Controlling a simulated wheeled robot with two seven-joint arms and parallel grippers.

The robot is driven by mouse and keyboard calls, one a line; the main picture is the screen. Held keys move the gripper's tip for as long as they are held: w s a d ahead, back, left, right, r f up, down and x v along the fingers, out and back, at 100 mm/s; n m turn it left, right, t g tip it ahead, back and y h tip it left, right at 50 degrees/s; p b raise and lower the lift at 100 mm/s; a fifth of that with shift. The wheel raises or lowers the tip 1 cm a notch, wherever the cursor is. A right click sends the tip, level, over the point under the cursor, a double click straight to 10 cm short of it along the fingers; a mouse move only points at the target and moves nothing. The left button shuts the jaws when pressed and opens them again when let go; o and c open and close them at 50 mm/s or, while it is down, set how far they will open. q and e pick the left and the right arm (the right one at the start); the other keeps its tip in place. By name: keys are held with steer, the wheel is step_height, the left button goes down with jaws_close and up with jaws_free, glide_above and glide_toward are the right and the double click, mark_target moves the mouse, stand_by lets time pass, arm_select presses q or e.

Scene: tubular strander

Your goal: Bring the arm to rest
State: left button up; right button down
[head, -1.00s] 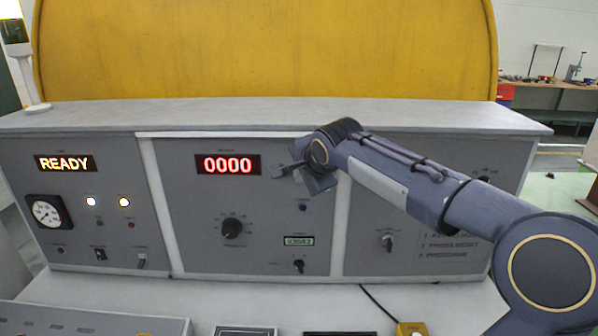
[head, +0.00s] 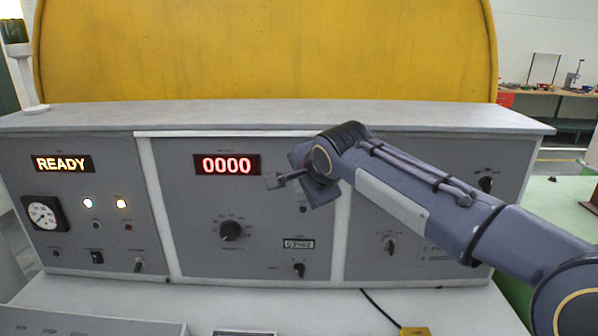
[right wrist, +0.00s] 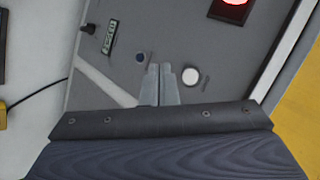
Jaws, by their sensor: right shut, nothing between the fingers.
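My right arm comes in from the right in the head view and reaches across the front of the grey control panel (head: 200,205). My right gripper (head: 274,182) is before the middle section, just below and right of the red 0000 display (head: 227,164). Its fingers are together and empty; they also show shut in the right wrist view (right wrist: 160,70). In that view a dark blue button (right wrist: 139,57) and a white round button (right wrist: 190,76) lie beyond the fingertips. I cannot tell whether the fingertips touch the panel. My left gripper is not in view.
The panel's left section has a lit READY display (head: 63,163), a round gauge (head: 43,214) and two lit lamps. A knob (head: 229,230) and a small switch (head: 299,269) sit below the gripper. A yellow guard (head: 260,50) rises behind. A black cable (head: 380,305) lies on the desk.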

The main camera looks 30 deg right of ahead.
stand_by(0.4)
steer(key=s+a+f+n+g+y, duration=0.1)
steer(key=s+a+f+n, duration=0.2)
steer(key=s, duration=0.6)
steer(key=s+a+f+n+g+y, duration=0.1)
steer(key=s+a+f+n+y, duration=0.1)
steer(key=s+a+f+n, duration=0.2)
steer(key=s+a+f+n+g+y, duration=0.2)
steer(key=s+a+f+n, duration=0.2)
steer(key=s+f+n, duration=0.4)
steer(key=s+f, duration=0.5)
steer(key=s, duration=0.1)
steer(key=shift+f+n, duration=0.15)
steer(key=shift+n, duration=0.15)
